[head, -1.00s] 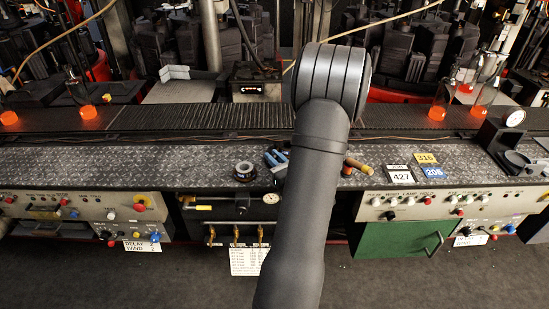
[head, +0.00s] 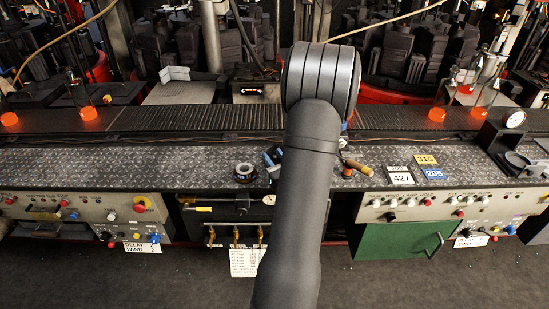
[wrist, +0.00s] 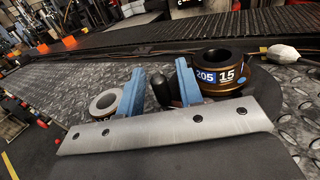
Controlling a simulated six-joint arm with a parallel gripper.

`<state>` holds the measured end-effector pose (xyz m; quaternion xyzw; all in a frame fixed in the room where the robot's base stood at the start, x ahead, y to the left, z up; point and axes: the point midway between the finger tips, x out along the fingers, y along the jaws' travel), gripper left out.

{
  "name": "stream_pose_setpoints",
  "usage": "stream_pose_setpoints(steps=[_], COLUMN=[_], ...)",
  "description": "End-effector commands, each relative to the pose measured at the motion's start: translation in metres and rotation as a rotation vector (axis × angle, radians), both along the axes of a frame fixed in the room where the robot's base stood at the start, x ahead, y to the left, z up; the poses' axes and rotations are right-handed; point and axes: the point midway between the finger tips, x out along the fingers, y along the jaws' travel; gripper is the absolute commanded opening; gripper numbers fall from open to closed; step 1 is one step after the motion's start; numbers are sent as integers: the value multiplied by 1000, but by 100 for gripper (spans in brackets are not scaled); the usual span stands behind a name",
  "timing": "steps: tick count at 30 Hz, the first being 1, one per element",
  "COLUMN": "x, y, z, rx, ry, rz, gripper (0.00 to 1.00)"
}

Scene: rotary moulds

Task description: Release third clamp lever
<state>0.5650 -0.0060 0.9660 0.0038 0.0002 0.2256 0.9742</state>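My gripper (wrist: 159,66) shows in the wrist view as two blue fingers standing apart, low over the patterned metal bench. A dark rounded handle (wrist: 154,98) shows in the gap between them, apart from the left finger. Whether it is a clamp lever, and which one, I cannot tell. A dark ring marked 205 and 15 (wrist: 225,72) is close to the right finger. A grey ring (wrist: 105,103) lies left of the left finger. In the head view my arm hides most of the work spot, and I cannot make out the clamp levers.
A conveyor (head: 200,118) with glowing glass runs behind the bench. Wooden-handled tools (head: 358,167) and number plates (head: 400,176) lie right of my arm. A dark ring (head: 245,172) lies to its left. A pale-tipped rod (wrist: 285,52) shows at the right in the wrist view.

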Motion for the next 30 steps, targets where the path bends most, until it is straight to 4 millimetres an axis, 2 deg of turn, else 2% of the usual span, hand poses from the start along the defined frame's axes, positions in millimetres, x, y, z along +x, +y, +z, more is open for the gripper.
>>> stream_pose_setpoints(steps=[5,8,21,30], x=[-2,-10,-88,-133], y=[-1,-6,-45,-66], z=[0,-1,-1,0], rx=[0,0,1,2], ry=[1,3,3,1], rz=[0,-2,-6,-4], gripper=[33,33,33,33])
